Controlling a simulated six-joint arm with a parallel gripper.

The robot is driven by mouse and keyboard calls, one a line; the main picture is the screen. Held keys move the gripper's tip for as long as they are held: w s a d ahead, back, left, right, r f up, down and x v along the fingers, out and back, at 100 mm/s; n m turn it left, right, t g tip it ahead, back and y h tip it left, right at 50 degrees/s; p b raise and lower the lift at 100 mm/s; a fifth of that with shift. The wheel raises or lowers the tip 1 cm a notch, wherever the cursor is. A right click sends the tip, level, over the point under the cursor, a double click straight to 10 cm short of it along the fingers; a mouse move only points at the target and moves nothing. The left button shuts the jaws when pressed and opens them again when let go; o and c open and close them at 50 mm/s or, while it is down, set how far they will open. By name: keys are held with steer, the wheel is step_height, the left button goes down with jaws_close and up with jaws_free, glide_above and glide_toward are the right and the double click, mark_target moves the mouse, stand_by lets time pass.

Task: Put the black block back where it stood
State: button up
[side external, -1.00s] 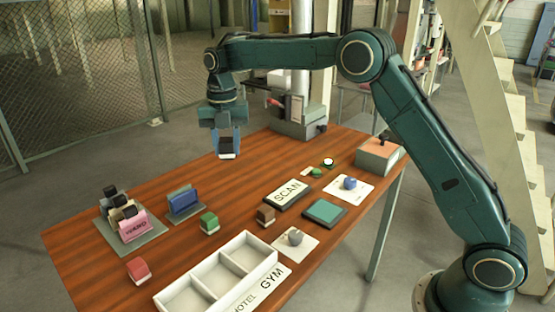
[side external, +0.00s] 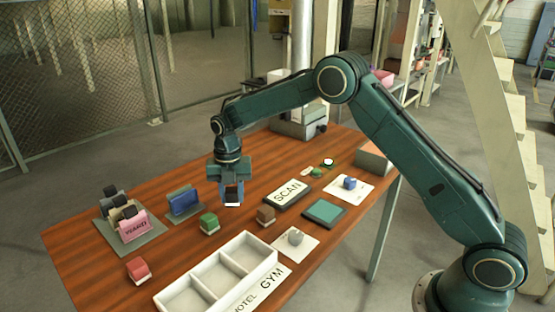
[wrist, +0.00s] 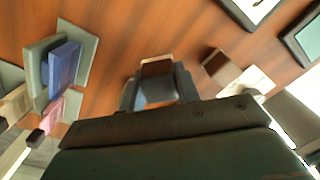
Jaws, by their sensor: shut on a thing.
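The black block (side external: 232,192) has a pale lower end and is held upright between the fingers of my gripper (side external: 231,188). It is above the wooden table, behind the green block and the brown block; the exact gap below it is hard to tell. In the wrist view the block (wrist: 156,84) shows dark between the two fingertips of my gripper (wrist: 158,90). The green block (side external: 209,223), brown block (side external: 265,215) and red block (side external: 138,269) stand on the table. The brown block (wrist: 220,66) also shows in the wrist view.
A white compartment tray (side external: 237,271) lies in front. The SCAN pad (side external: 287,194) and a teal pad (side external: 325,212) lie to the right. Bare wood surrounds the small blocks.

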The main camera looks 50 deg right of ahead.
mark_target(233, 206)
steer(key=shift+f, duration=2.15)
steer(key=shift+f, duration=0.15)
steer(key=o, duration=1)
steer(key=shift+o, duration=0.2)
step_height(233, 206, up, 12)
steer(key=shift+r, duration=0.15)
